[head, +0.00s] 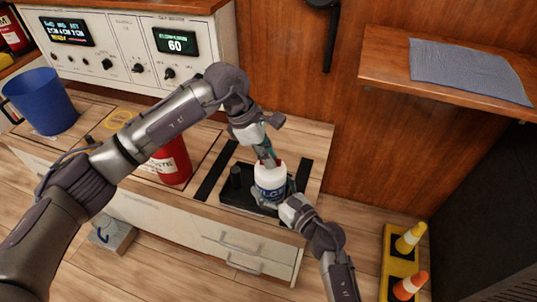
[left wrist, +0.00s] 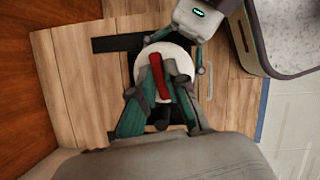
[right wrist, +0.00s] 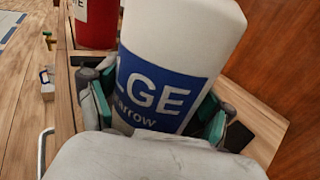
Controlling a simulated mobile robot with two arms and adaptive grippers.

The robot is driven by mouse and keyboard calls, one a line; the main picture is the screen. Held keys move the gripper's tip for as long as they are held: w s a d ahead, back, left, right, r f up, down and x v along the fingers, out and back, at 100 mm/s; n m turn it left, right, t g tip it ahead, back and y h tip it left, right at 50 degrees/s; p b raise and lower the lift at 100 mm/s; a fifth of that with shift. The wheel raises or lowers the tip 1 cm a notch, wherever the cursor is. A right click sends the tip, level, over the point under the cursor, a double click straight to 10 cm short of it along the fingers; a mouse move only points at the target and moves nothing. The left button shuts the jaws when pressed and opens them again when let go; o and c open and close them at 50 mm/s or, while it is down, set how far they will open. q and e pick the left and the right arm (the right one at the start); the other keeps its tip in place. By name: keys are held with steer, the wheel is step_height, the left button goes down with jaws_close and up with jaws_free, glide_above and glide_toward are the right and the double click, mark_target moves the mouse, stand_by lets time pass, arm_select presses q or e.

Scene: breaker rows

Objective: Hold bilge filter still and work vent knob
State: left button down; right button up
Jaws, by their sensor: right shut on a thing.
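The bilge filter (head: 270,182) is a white canister with a blue label, standing upright on a black base at the counter's right end. Its label reads "LGE" and "arrow" in the right wrist view (right wrist: 150,88). My right gripper (head: 275,200) is shut around its lower body, a finger on each side. The vent knob (left wrist: 158,75) is a red bar on top of the white lid. My left gripper (left wrist: 162,88) is over the lid with a fingertip on each side of the knob. Whether those fingertips press on it is unclear. In the head view the left hand mostly hides the knob.
A red canister (head: 172,162) stands left of the filter, and a blue bucket (head: 42,100) farther left. A control panel (head: 135,50) backs the counter. A shelf with a grey cloth (head: 470,72) juts out at upper right. Small cones (head: 410,238) stand at lower right.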

stand_by(0.4)
arm_select(q)
steer(key=n+t, duration=0.1)
steer(key=n, duration=0.2)
steer(key=n+t, duration=0.1)
steer(key=n, duration=0.2)
steer(key=shift+s+n+y, duration=0.15)
steer(key=shift+n+y, duration=0.15)
steer(key=n+t, duration=0.1)
steer(key=n, duration=0.2)
steer(key=n+t+y, duration=0.1)
steer(key=n, duration=0.2)
steer(key=shift+d+y, duration=0.15)
steer(key=shift+y, duration=0.15)
steer(key=n+y, duration=0.1)
steer(key=n, duration=0.1)
steer(key=n+t+y, duration=0.1)
steer(key=n, duration=0.2)
steer(key=shift+s+d+n, duration=0.1)
steer(key=shift+n, duration=0.2)
steer(key=shift+n+y, duration=0.8)
steer(key=shift+n, duration=1.1)
steer(key=c, duration=1.2)
jaws_free()
